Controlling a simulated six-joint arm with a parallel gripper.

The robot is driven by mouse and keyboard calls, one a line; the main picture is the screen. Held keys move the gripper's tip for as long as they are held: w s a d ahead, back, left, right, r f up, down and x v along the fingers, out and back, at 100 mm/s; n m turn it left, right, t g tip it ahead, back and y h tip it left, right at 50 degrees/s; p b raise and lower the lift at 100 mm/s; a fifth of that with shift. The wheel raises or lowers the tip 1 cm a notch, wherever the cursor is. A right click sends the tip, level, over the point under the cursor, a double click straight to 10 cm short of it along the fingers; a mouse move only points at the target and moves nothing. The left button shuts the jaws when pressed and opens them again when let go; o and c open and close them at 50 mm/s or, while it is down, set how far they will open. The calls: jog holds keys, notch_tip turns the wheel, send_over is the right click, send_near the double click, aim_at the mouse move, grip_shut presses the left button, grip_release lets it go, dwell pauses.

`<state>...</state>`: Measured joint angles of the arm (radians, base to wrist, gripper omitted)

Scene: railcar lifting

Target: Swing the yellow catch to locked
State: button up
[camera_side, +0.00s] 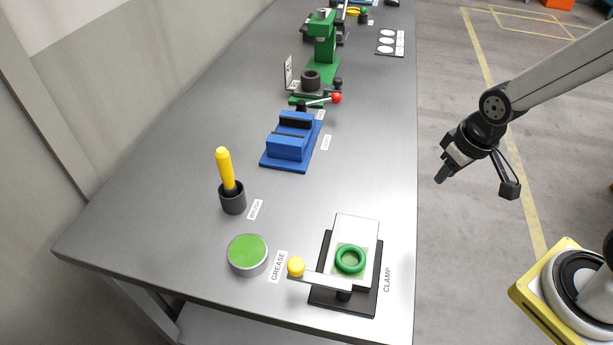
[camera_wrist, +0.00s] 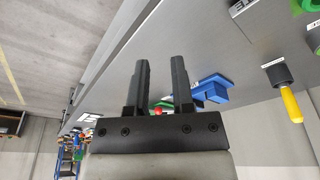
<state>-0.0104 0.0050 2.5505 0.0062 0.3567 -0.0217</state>
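The clamp (camera_side: 367,296) stands at the near right of the bench, with a dark base and a pale plate (camera_side: 357,227). A green ring (camera_side: 349,259) lies on the plate. The catch is a pale flat arm (camera_side: 325,281) with a yellow knob (camera_side: 296,266); it lies across the near end of the plate and its knob points left, past the base. My gripper (camera_side: 442,174) is in the air right of the bench, apart from the clamp. In the wrist view its two fingers (camera_wrist: 161,78) are apart with nothing between them.
A green-topped grease tin (camera_side: 247,254) stands left of the knob. Behind it are a dark cup (camera_side: 232,200) with a yellow-handled tool (camera_side: 225,167), a blue block (camera_side: 290,140) and a green press (camera_side: 322,45).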

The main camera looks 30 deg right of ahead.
jog(key=shift+w+a, duration=0.2)
jog(key=shift+a, duration=0.15)
grip_shut()
jog(key=w+a+r+n+g+y, duration=0.1)
jog(key=w+a+n, duration=0.1)
jog(key=a+n, duration=0.5)
jog(key=w+a+r+n+g+y, duration=0.15)
jog(key=a+n, duration=0.35)
jog(key=a, duration=0.5)
jog(key=s+a+r+n+g, duration=0.1)
jog(key=s+a+n, duration=0.1)
jog(key=a+n, duration=0.3)
jog(key=s+a+r+n+g, duration=0.1)
jog(key=a+n, duration=0.5)
jog(key=a, duration=0.5)
jog(key=shift+s+a+y, duration=0.25)
jog(key=shift+s+y, duration=0.15)
jog(key=shift+y, duration=0.05)
